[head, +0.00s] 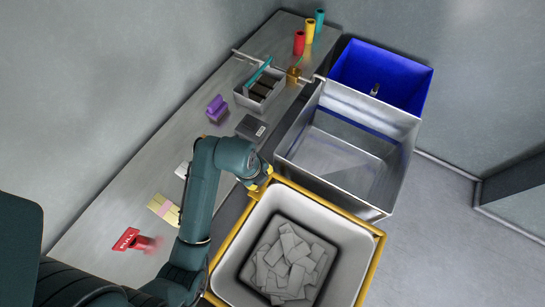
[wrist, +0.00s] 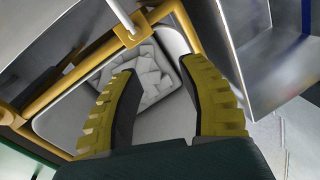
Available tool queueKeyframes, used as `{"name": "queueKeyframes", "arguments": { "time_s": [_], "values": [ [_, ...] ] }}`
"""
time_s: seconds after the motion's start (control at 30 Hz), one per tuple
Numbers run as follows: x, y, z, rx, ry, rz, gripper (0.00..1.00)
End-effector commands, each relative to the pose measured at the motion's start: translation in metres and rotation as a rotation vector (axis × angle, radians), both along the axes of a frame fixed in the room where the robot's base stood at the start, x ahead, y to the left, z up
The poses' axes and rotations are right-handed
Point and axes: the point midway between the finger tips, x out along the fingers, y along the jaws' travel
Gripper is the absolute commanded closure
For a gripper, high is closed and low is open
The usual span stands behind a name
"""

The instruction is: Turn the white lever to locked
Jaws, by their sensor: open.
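A white lever (wrist: 122,14) shows at the top of the wrist view, fixed at a yellow block (wrist: 131,35) on the yellow frame of a bin. Its far end is cut off by the picture's edge. My gripper (wrist: 158,68) is open, with its two yellow-ribbed fingers apart and nothing between them. The lever lies beyond the fingertips, apart from them in the picture. In the head view my gripper (head: 262,178) is over the bin's upper left corner, partly hidden by my arm. I cannot make out the lever there.
The bin (head: 345,235) holds several grey flat pieces (head: 290,262). A metal hopper (head: 340,165) and a blue bin (head: 385,65) stand behind it.

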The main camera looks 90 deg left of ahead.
Motion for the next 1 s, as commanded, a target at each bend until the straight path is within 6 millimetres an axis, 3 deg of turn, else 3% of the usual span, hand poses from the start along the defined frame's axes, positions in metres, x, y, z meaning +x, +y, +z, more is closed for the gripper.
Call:
{"name": "queueKeyframes", "arguments": {
  "time_s": [0.03,0.1,0.23,0.43,0.8,1.0],
  "values": [
    [-0.032,0.004,0.019,-0.026,0.004,0.098,0.58],
    [-0.061,0.007,0.024,-0.041,0.005,0.188,0.58],
    [-0.087,0.01,0.026,-0.05,0.004,0.271,0.58],
    [-0.086,0.015,0.0,-0.049,0.004,0.277,0.58],
    [-0.077,0.03,-0.088,-0.047,0.003,0.276,0.58],
    [-0.073,0.037,-0.124,-0.045,0.003,0.275,0.58]
  ]
}}
